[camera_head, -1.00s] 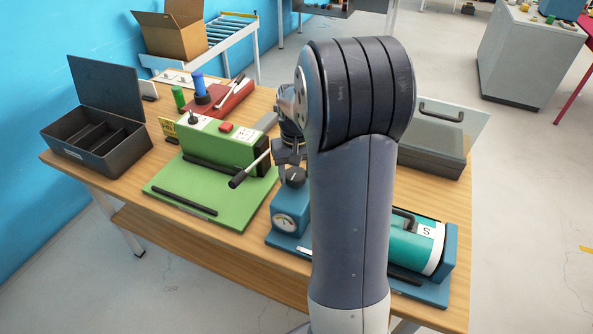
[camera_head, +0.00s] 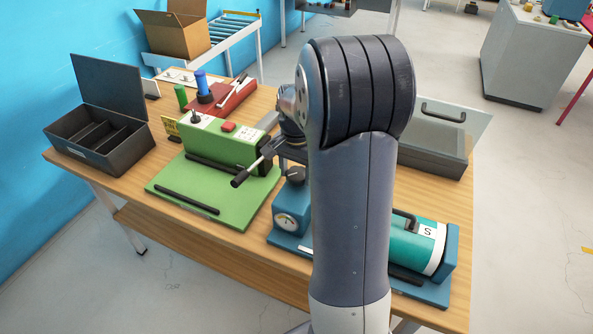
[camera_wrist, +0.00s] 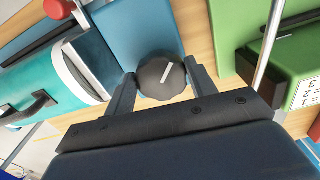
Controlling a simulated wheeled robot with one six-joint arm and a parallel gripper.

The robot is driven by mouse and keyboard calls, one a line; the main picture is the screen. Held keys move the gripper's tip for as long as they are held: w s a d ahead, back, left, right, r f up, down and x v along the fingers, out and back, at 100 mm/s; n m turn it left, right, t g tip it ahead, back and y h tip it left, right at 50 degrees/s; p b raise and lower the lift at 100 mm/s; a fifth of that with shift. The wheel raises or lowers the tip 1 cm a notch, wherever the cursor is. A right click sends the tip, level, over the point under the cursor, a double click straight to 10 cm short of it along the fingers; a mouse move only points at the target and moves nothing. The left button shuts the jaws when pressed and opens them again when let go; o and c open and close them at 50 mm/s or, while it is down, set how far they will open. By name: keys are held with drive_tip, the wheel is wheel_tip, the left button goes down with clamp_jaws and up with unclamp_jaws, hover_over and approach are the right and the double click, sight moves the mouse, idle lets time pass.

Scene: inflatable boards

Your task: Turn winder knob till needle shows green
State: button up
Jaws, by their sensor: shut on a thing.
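The winder knob (camera_head: 295,176), dark and round, sits on top of a blue gauge block (camera_head: 292,202). In the wrist view the knob (camera_wrist: 153,80) shows a white pointer line slanting to the upper right. My gripper (camera_wrist: 161,72) is shut on the knob, one finger on each side. In the head view my arm hides most of the gripper. The round white dial (camera_head: 285,222) is on the block's front face. Its needle is too small to read, and the dial is not visible in the wrist view.
A teal cylinder (camera_head: 414,241) marked S lies right of the block. A green board (camera_head: 240,207) with a lever (camera_head: 251,168) stands close on the left. A black open case (camera_head: 108,157) is farther left, and a grey case (camera_head: 432,157) is behind my arm.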

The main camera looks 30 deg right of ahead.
sight(296, 174)
drive_tip(key=shift+m, duration=0.3)
drive_tip(key=o, duration=1)
drive_tip(key=shift+r, duration=0.1)
wheel_tip(296, 174, up, 11)
drive_tip(key=shift+f+b, duration=0.2)
drive_tip(key=shift+b, duration=0.1)
